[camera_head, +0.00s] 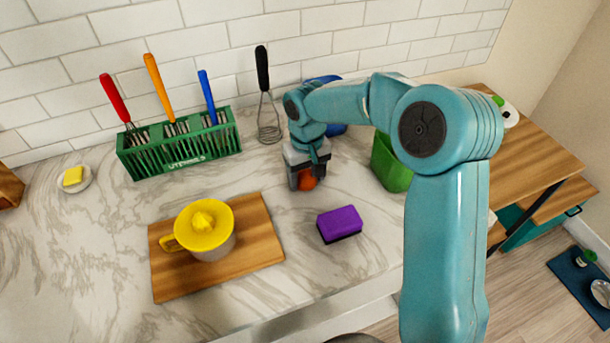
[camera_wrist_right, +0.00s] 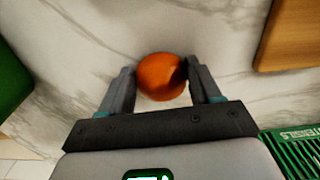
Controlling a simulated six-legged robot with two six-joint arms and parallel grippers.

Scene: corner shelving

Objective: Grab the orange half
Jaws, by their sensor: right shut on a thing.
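The orange half (camera_head: 308,183) is on the marble counter behind the purple sponge, mostly hidden by my right gripper in the head view. My right gripper (camera_head: 306,182) comes down over it from above. In the right wrist view, the orange half (camera_wrist_right: 162,77) sits between the two fingers of my right gripper (camera_wrist_right: 162,80), which are shut on it. It looks round from this side, and its cut face does not show. Whether it touches the counter, I cannot tell. My left gripper is not in view.
A yellow juicer (camera_head: 205,230) stands on a wooden board (camera_head: 262,250) at the left. A purple sponge (camera_head: 340,224) lies in front of my gripper. A green utensil rack (camera_head: 180,150), a whisk (camera_head: 268,120) and a green container (camera_head: 390,165) are nearby.

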